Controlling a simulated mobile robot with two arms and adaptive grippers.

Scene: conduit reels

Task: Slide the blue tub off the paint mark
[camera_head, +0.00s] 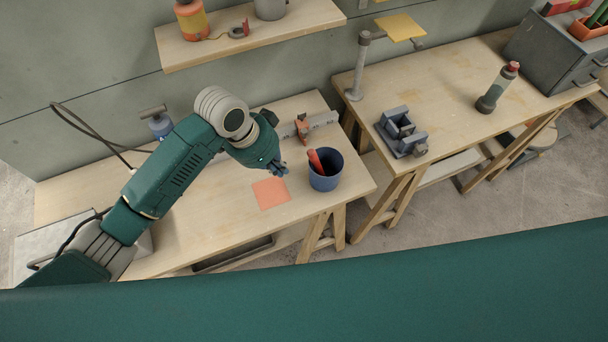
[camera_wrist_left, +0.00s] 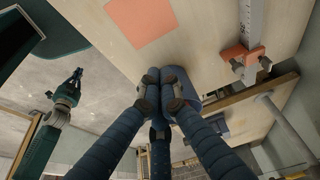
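The blue tub (camera_head: 325,182) stands upright on the left workbench near its right end, with a red-handled thing (camera_head: 315,160) inside. The orange paint mark (camera_head: 271,193) is a flat square to the left of the tub, and bare bench shows between them. My left gripper (camera_head: 279,169) is low, just left of the tub and behind the mark.
A metal rule with an orange clamp (camera_head: 302,128) lies behind the tub. A second bench (camera_head: 450,105) at right holds a grey vise (camera_head: 401,132) and a bottle (camera_head: 497,88). A shelf (camera_head: 250,35) hangs above. A gap separates the benches, near the tub.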

